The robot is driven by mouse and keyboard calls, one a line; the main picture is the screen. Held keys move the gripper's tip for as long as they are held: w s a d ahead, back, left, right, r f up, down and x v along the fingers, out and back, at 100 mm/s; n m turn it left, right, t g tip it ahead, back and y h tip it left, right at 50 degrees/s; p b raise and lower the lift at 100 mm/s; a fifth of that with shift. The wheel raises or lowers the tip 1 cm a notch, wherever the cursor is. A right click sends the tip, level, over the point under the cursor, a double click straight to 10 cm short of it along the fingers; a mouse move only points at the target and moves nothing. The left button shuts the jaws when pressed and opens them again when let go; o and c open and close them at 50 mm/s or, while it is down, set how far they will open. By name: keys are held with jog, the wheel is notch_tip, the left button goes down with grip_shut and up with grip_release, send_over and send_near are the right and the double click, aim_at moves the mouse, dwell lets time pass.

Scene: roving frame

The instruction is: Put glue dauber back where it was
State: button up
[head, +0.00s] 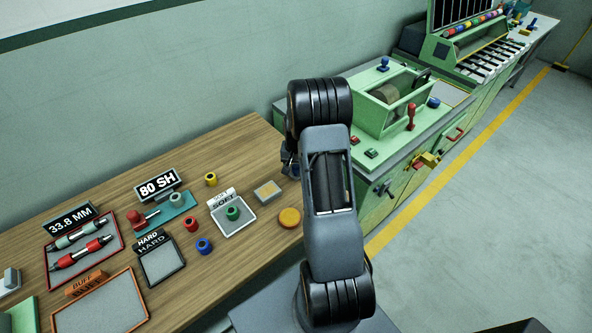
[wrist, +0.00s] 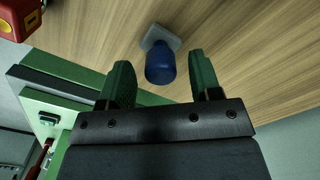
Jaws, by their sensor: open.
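A blue, rounded cylinder on a pale grey square base, which looks like the glue dauber (wrist: 160,66), stands on the wooden bench in the wrist view. My gripper (wrist: 160,62) is open, with one green finger on each side of the blue part in the picture. Neither finger visibly touches it, and I cannot tell the height gap. In the head view my arm covers most of this spot; a bit of blue (head: 293,171) shows beside my gripper (head: 289,158) at the bench's right end.
A green machine (head: 380,115) stands right of the bench. A red-and-yellow object (wrist: 16,17) is at the wrist view's upper left.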

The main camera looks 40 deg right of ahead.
aim_at(295, 167)
jog(key=s+a+r+n+t+b, duration=0.1)
jog(key=a+r, duration=0.2)
jog(key=r, duration=0.5)
jog(key=s+a+r+n, duration=0.1)
jog(key=a+r, duration=0.2)
jog(key=r, duration=0.5)
jog(key=s+a+r+n+t, duration=0.2)
jog(key=s+a+r+n, duration=0.1)
jog(key=s+a, duration=0.4)
jog(key=s+a+r+n+t, duration=0.1)
jog(key=s+a+r+n, duration=0.2)
jog(key=s+a, duration=0.4)
jog(key=shift+s+r+t, duration=0.4)
jog(key=shift+s, duration=0.5)
